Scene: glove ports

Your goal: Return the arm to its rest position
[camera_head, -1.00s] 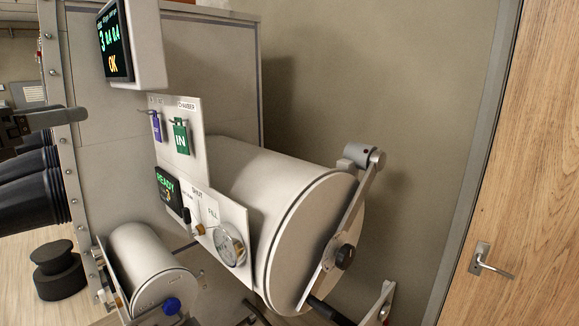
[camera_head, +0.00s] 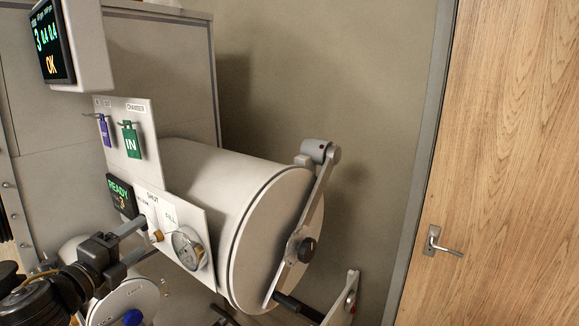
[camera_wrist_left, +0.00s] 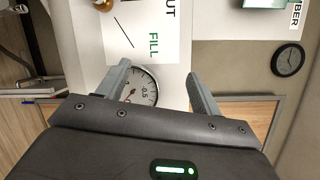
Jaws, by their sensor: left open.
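My left gripper (camera_head: 142,240) comes in from the lower left in the head view, in front of the small lower cylinder and beside the valve panel. Its two fingers are apart with nothing between them. In the left wrist view the gripper (camera_wrist_left: 158,80) is open, and the pressure gauge (camera_wrist_left: 143,88) shows behind and between the fingers. The gauge also shows in the head view (camera_head: 188,248), just right of the fingertips. I cannot tell whether a finger touches the panel. My right gripper is in neither view.
The large white chamber (camera_head: 215,190) has a closed round door with a lever bar (camera_head: 312,215). A small cylinder with a blue knob (camera_head: 132,317) lies below. A green IN tag (camera_head: 131,142) and a purple tag (camera_head: 104,131) hang on the panel. A wooden door (camera_head: 510,150) stands right.

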